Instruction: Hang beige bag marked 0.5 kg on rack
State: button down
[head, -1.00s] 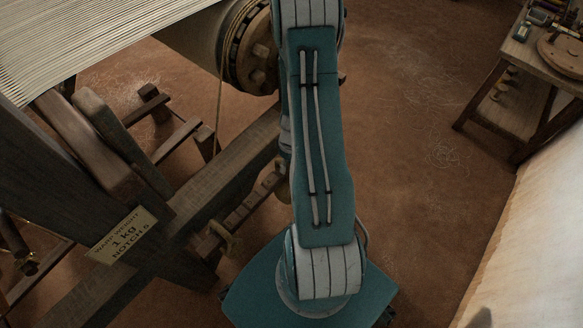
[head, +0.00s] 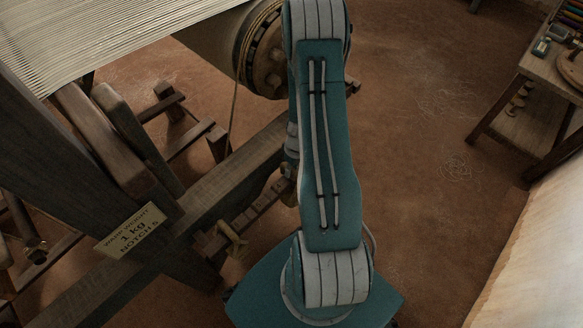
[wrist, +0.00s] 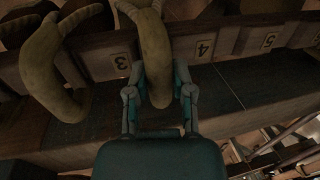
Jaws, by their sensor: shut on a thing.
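In the wrist view my gripper (wrist: 160,85) is shut on a thick, curved beige piece (wrist: 154,50), which looks like part of a bag. No 0.5 kg mark shows on it, and its upper end leaves the frame. A second curved beige shape (wrist: 42,75) hangs to the left, apart from my fingers. Behind them runs a dark wooden rack bar (wrist: 228,45) with number plates 3, 4 and 5, seen upside down. The held piece hangs in front of the bar between plates 3 and 4; whether it touches is unclear. The head view hides my gripper.
A loom sign (head: 132,230) reads "WARP WEIGHT 1 kg NOTCH 5". The loom's wooden frame (head: 215,185) and round beam end (head: 262,50) stand left of my arm. A work table (head: 535,75) is at upper right, with open earthen floor between.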

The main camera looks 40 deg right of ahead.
jog(key=shift+f, duration=0.25)
dwell(0.5)
jog(key=shift+c, duration=2)
grip_release()
jog(key=shift+r, duration=0.1)
notch_tip(320, 180, up, 12)
jog(key=d, duration=0.2)
jog(key=shift+w+d+f, duration=0.15)
jog(key=shift+d+f, duration=0.05)
jog(key=shift+f, duration=0.05)
